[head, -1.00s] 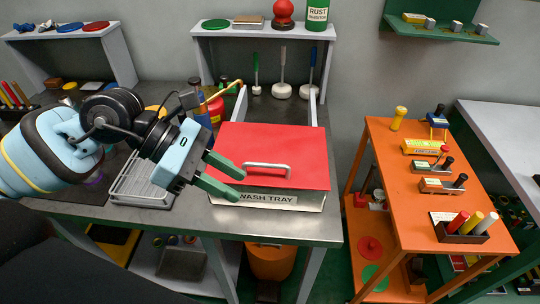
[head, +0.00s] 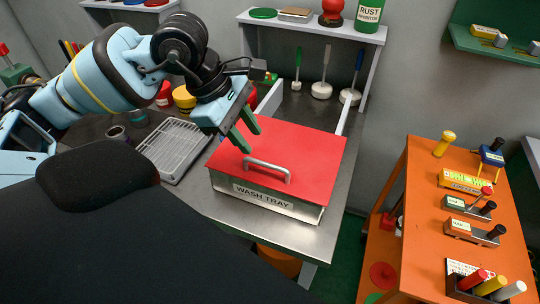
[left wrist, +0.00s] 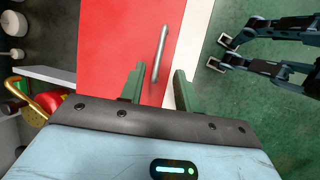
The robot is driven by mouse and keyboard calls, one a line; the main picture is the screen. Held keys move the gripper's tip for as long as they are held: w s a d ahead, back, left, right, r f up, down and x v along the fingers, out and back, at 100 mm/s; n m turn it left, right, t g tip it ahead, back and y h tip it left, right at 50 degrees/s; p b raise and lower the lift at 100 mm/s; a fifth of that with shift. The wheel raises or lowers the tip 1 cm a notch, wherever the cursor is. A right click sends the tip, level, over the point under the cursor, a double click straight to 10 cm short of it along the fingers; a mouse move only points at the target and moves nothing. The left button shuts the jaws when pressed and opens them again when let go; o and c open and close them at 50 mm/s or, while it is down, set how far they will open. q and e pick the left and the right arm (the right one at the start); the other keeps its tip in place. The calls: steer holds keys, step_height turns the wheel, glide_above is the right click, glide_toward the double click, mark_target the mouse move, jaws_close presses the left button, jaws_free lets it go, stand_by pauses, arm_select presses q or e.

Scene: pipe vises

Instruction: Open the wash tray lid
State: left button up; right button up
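The wash tray (head: 268,198) stands on the metal bench with its red lid (head: 305,150) lying flat and shut on top. A silver bar handle (head: 268,168) is on the lid near its front edge. My left gripper (head: 247,136) is above the lid's left part, behind and left of the handle, with its green fingers pointing down. My right gripper is not in the head view.
A wire rack (head: 178,148) lies left of the tray. A shelf (head: 310,27) behind holds a green bottle (head: 369,14), with brushes hanging below. An orange cart (head: 425,215) stands to the right, with a floor gap between.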

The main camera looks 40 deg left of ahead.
mark_target(270, 164)
arm_select(q)
steer(key=shift+x, duration=3.9)
steer(key=shift+c, duration=0.4)
jaws_close()
